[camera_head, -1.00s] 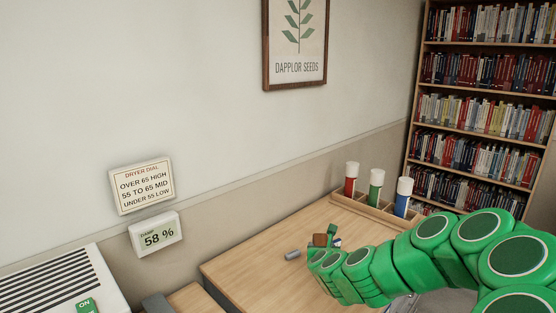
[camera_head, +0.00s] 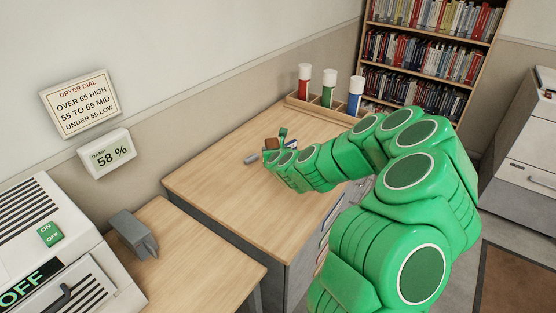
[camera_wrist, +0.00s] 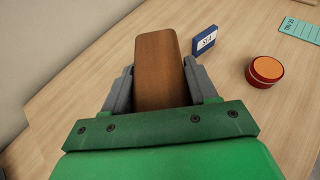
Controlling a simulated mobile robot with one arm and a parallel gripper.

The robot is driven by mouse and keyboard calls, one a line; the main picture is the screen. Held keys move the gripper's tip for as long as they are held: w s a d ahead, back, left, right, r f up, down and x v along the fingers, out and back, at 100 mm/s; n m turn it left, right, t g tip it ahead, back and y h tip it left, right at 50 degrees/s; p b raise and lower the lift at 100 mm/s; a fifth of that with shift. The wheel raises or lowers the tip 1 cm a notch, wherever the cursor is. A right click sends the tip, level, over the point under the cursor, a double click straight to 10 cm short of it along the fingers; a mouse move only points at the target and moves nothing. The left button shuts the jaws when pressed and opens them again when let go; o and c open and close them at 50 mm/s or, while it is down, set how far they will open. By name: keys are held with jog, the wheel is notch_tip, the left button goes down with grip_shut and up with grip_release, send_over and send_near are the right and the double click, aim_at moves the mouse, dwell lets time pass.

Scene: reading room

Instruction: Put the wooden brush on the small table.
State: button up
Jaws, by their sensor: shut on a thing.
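The wooden brush (camera_wrist: 158,65) is a brown block between the two grey fingers of my gripper (camera_wrist: 160,90) in the wrist view. My gripper is shut on it, over the larger desk (camera_head: 225,165). In the head view the brush (camera_head: 271,143) shows as a small brown patch at the end of my green arm, and my gripper (camera_head: 272,153) is partly hidden by the arm. I cannot tell whether the brush touches the desk top. A lower, smaller wooden table (camera_head: 195,255) stands at the front left of the desk.
A grey object (camera_head: 133,233) stands at the small table's left side, by the white machine (camera_head: 75,245). On the desk are a blue box (camera_wrist: 204,40), a round red-orange tin (camera_wrist: 265,71), a teal card (camera_wrist: 299,29), and a rack (camera_head: 310,107) with three capped bottles. The small table's middle is clear.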

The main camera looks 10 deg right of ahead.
jog(key=shift+w+a+f, duration=0.15)
jog(key=shift+w+f, duration=0.65)
jog(key=shift+f, duration=3.95)
jog(key=shift+f, duration=0.15)
jog(key=o, duration=1.1)
jog(key=shift+s, duration=0.1)
jog(key=shift+v, duration=3.7)
